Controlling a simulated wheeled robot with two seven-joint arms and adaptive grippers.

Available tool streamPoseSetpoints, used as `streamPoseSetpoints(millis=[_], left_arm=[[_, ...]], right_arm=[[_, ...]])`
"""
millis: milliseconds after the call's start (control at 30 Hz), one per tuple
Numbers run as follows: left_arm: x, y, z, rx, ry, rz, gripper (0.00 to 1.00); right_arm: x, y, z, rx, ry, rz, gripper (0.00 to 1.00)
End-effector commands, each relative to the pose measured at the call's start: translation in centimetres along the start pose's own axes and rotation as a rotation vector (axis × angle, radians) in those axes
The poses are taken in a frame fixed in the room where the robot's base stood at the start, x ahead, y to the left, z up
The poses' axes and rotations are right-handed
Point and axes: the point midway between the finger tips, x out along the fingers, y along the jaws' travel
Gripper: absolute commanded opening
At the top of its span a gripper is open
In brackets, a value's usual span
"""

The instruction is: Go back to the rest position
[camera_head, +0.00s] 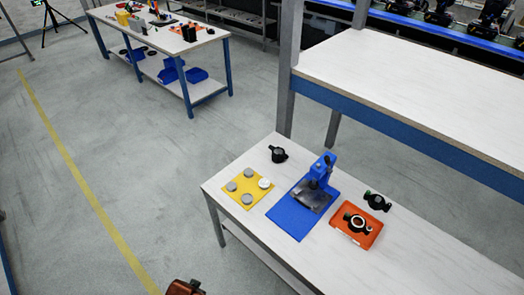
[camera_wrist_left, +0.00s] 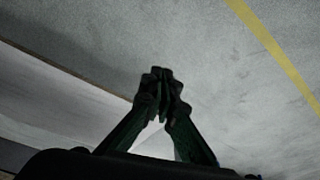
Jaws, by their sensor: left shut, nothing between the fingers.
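My left gripper (camera_wrist_left: 162,82) shows in the left wrist view with its dark fingers together and nothing held. It is over the grey floor, away from the parts on the table. In the head view neither gripper shows clearly. The near white table (camera_head: 430,250) carries a yellow plate (camera_head: 236,187) with several grey discs and a white one. Beside it a blue press (camera_head: 318,172) stands on a blue mat (camera_head: 291,220). To the right is an orange tray (camera_head: 345,236) with a black, ring-shaped part (camera_head: 356,222) on it.
A dark green part (camera_head: 376,201) and a black part (camera_head: 278,154) lie loose on the near table. A raised shelf (camera_head: 430,85) on grey posts stands behind. A workbench (camera_head: 165,45) stands at the back left.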

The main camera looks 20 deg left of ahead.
Motion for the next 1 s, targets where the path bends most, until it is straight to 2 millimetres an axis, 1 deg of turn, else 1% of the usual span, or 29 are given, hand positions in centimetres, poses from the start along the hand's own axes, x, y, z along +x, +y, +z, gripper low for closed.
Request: streamPoseSetpoints(millis=[33, 67, 100, 167, 200, 267, 300, 367, 400, 467, 500, 567, 600, 633, 700, 800, 900, 1000], left_arm=[[1.8, 0.2, 0.6, 0.003, -0.011, 0.003, 0.00], [2.9, 0.4, 1.0, 0.005, -0.016, 0.005, 0.00], [4.6, 0.6, 1.6, 0.008, -0.024, 0.008, 0.00], [7.3, 1.0, 2.7, 0.013, -0.035, 0.012, 0.00], [9.3, 1.2, 3.7, 0.017, -0.044, 0.015, 0.00], [12.2, 1.6, 5.3, 0.023, -0.056, 0.020, 0.00], [14.1, 1.9, 6.5, 0.027, -0.064, 0.023, 0.00], [16.6, 2.3, 8.6, 0.033, -0.077, 0.027, 0.00], [18.2, 2.6, 10.1, 0.038, -0.086, 0.030, 0.00], [20.4, 2.9, 12.4, 0.044, -0.099, 0.035, 0.00], [21.8, 3.2, 14.0, 0.049, -0.107, 0.038, 0.00], [23.6, 3.5, 16.7, 0.056, -0.120, 0.042, 0.00], [24.6, 3.6, 18.4, 0.061, -0.128, 0.044, 0.00], [25.3, 3.7, 19.7, 0.065, -0.134, 0.046, 0.00], [26.5, 3.9, 22.8, 0.072, -0.148, 0.049, 0.00], [27.6, 4.0, 26.5, 0.082, -0.163, 0.053, 0.00], [28.0, 4.0, 29.2, 0.090, -0.172, 0.056, 0.00], [28.2, 4.0, 30.7, 0.094, -0.177, 0.058, 0.00]], right_arm=[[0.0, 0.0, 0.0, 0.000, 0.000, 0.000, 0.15], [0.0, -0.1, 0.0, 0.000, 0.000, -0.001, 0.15], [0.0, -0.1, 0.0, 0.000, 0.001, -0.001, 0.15], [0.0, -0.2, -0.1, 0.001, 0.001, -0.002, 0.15], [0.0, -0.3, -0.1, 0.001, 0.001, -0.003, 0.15], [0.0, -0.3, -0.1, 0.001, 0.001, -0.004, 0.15], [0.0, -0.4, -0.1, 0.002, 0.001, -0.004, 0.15], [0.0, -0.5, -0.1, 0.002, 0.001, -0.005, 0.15], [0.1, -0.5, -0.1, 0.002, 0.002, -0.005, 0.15], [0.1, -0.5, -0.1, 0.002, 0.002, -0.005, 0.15], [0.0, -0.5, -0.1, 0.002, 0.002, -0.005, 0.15], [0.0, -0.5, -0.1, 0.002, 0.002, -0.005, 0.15], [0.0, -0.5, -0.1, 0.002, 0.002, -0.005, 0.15], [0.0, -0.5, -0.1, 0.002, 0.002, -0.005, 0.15], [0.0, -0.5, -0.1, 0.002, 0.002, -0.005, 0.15], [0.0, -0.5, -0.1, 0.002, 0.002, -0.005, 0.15], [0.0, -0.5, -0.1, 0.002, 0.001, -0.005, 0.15], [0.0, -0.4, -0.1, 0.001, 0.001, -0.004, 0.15]])
